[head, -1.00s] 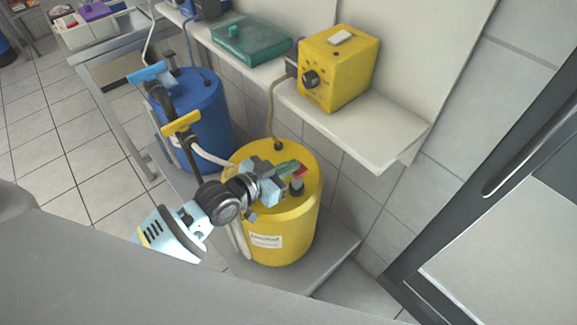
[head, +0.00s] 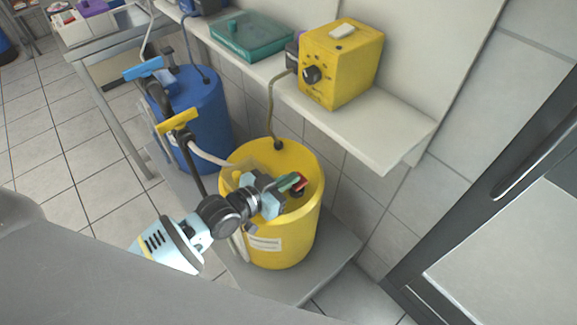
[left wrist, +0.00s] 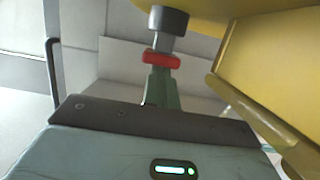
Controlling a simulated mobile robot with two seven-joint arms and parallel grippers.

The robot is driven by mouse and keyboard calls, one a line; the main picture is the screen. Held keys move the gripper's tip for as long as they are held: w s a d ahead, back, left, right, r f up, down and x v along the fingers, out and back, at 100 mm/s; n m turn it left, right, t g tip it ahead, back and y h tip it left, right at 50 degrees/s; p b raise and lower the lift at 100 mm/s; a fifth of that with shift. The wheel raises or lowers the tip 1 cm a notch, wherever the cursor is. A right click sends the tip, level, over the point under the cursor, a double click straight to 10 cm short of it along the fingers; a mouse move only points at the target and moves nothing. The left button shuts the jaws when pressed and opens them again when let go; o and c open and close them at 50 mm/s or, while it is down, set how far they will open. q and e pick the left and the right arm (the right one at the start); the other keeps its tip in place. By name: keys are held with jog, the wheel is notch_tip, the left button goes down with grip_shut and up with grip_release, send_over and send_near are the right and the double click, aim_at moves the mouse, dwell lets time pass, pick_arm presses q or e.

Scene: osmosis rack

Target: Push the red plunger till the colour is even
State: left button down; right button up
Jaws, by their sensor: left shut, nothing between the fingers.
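The red plunger (head: 301,182) is a small red piece on a dark stem in the top of the yellow drum (head: 283,232). The drum's top surface sits sunken below its rim. My left gripper (head: 289,182) is shut and empty, with its green fingertips right at the red piece, seemingly touching it. In the left wrist view the red plunger (left wrist: 161,60) shows at the fingertips, with a grey collar beyond it. The fingers hide part of the plunger. My right gripper is not in view.
A yellow box with a black knob (head: 341,62) and a green lidded tray (head: 252,36) stand on the white shelf (head: 365,134) above. A blue drum (head: 203,112) stands to the left. A yellow T-handle (head: 178,121) rises close by my left arm.

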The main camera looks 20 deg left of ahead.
pick_arm(q)
jog(key=s+a+r+p, duration=0.2)
jog(key=s+a+r, duration=0.3)
jog(key=s, duration=0.3)
jog(key=shift+a+r+p, duration=0.2)
jog(key=shift+r+p, duration=0.2)
jog(key=shift+r, duration=0.35)
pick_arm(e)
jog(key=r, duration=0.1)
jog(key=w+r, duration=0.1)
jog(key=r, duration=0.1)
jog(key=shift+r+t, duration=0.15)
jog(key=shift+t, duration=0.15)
pick_arm(q)
jog(key=shift+a, duration=0.1)
